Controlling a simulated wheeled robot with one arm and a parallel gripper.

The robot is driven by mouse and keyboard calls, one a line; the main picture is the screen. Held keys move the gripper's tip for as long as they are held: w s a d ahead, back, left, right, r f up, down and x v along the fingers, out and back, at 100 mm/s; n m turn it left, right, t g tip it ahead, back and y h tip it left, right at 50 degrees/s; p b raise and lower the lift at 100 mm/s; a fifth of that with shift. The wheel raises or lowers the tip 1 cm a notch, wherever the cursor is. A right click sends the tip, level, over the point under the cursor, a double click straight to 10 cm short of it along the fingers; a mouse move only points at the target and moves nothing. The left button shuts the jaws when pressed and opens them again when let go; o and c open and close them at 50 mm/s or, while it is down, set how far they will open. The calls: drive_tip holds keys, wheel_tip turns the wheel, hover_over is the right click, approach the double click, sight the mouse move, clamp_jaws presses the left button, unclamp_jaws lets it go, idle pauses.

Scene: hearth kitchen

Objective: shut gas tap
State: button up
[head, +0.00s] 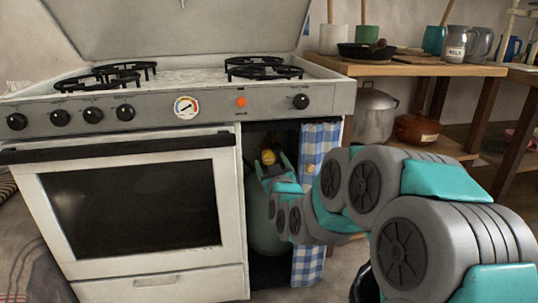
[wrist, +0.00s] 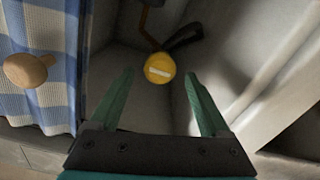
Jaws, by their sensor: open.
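The gas tap is a round yellow knob (wrist: 160,68) with a pale bar across its face. In the wrist view it lies just beyond and between my fingertips, apart from both. My gripper (wrist: 160,85) is open and empty. In the head view, my gripper (head: 270,168) reaches into the dark compartment right of the oven, and the yellow knob (head: 268,156) shows at its tip. A dark lever or fitting (wrist: 184,37) sits behind the knob, with a brownish hose (wrist: 148,35) beside it. A grey-green gas bottle (head: 262,225) stands below, partly hidden by my arm.
A blue checked curtain (head: 309,262) hangs at the compartment's right side, with a wooden knob (wrist: 29,70) close by in the wrist view. The white stove (head: 240,185) borders the opening on the left. A wooden shelf (head: 410,69) with pots stands to the right.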

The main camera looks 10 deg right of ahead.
sight(269, 159)
drive_tip(key=shift+w, duration=1.55)
clamp_jaws()
